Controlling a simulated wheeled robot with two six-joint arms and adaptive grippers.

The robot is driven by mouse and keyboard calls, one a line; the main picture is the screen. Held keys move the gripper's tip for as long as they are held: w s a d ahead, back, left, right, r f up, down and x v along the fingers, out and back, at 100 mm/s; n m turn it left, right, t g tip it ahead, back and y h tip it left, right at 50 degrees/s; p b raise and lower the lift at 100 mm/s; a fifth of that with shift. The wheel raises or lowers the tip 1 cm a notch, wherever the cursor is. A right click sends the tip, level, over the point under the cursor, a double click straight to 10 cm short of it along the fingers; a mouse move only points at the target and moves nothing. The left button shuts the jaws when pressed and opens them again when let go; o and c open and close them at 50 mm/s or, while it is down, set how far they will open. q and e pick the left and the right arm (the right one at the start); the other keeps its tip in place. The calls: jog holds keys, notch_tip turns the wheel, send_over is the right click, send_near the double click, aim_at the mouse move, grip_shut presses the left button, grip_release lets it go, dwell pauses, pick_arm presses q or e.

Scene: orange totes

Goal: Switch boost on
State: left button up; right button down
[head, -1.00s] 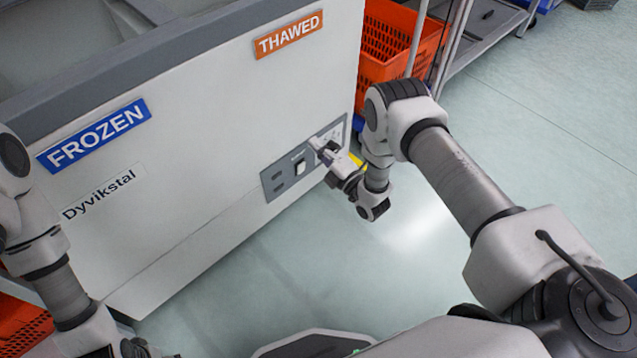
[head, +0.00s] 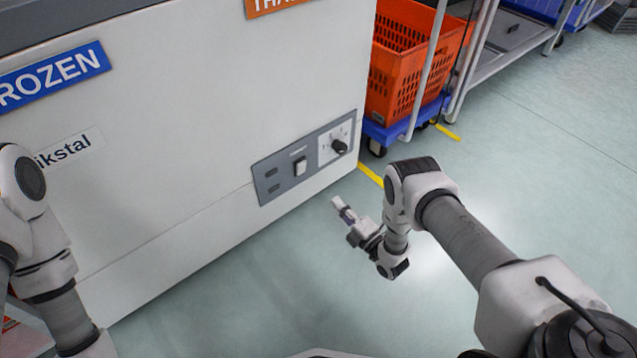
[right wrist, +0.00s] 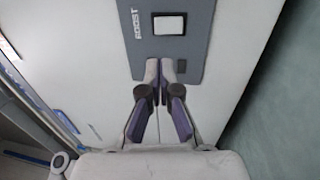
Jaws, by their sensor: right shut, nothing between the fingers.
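The boost switch (head: 300,166) is a white rocker on the grey control panel (head: 272,172) low on the freezer's front. In the right wrist view the switch (right wrist: 168,25) sits beside the printed word BOOST, just beyond my fingertips. My right gripper (head: 337,204) is shut and empty, in front of the panel; its fingertips (right wrist: 160,70) overlie the panel's picture below the switch, apart from the switch. Which way the rocker is tipped is too small to tell. My left arm shows at the left edge, but its gripper is out of view.
A black dial (head: 338,146) sits right of the switch on the same panel. An orange tote (head: 400,85) stands on a blue dolly (head: 400,135) beside the freezer (head: 200,120). Open floor (head: 480,180) lies to the right.

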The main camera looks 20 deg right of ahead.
aim_at(303, 166)
jog(key=b+x, duration=0.6)
jog(key=x, duration=0.6)
jog(key=shift+w+a+f+b, duration=0.1)
jog(key=shift+w+f+b, duration=0.05)
jog(key=shift+w+b, duration=0.2)
jog(key=shift+w+a+r, duration=0.15)
jog(key=shift+w+r, duration=0.05)
jog(key=shift+w, duration=0.2)
jog(key=shift+r, duration=0.1)
jog(key=shift+w+a+r+g+p, duration=0.1)
jog(key=shift+w+r+g+p, duration=0.4)
jog(key=shift+p, duration=0.35)
jog(key=shift+s+f+b, duration=0.2)
jog(key=shift+f+b, duration=0.1)
jog(key=shift+f, duration=0.1)
